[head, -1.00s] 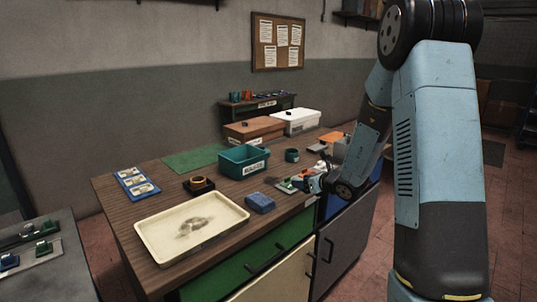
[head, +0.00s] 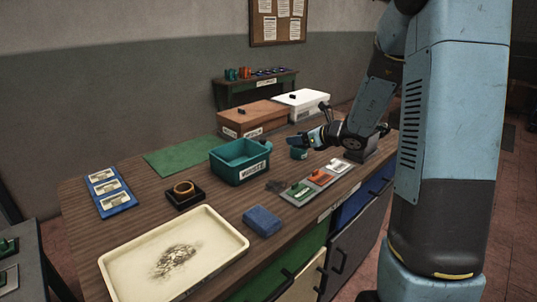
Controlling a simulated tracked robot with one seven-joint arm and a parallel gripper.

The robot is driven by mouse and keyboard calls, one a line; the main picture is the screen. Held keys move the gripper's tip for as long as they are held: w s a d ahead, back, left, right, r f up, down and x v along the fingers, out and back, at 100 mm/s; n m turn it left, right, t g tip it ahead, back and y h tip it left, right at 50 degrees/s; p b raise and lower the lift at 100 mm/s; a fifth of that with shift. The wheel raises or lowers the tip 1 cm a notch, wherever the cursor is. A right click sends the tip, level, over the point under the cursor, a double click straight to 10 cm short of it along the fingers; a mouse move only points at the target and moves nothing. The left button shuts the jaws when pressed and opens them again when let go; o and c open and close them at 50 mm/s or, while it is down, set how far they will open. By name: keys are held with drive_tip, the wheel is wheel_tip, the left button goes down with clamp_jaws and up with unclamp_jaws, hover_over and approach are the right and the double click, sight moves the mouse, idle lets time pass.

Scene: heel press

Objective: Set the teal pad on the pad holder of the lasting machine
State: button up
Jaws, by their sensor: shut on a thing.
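My gripper (head: 312,138) is above the back right part of the wooden bench, pointing left, with its fingers closed. A small teal-blue patch shows at the fingertips; it may be the teal pad, but it is too small to make out. A round teal pot (head: 299,153) stands on the bench just below the gripper. A grey strip (head: 310,188) near the front edge carries a green piece (head: 300,191), an orange piece (head: 320,178) and a white piece (head: 338,166). I cannot tell which thing is the lasting machine's pad holder.
A teal bin (head: 240,160), blue block (head: 262,220), cream tray (head: 225,236), black dish (head: 185,195) and blue rack (head: 110,190) stand on the bench. Brown (head: 252,118) and white (head: 301,104) boxes stand behind. A green mat (head: 182,160) lies clear at the back left.

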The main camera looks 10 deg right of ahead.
drive_tip(key=w+d+x, duration=0.1)
drive_tip(key=x, duration=0.8)
hover_over(275, 161)
drive_tip(key=f, duration=0.5)
drive_tip(key=shift+s+f, duration=0.25)
drive_tip(key=shift+f, duration=0.1)
drive_tip(key=shift+w+a+f, duration=0.1)
drive_tip(key=shift+w+f, duration=0.1)
drive_tip(key=shift+f, duration=0.15)
wheel_tip(275, 161, down, 3)
drive_tip(key=shift+r, duration=0.15)
drive_tip(key=o, duration=1.1)
drive_tip(key=shift+o, duration=0.2)
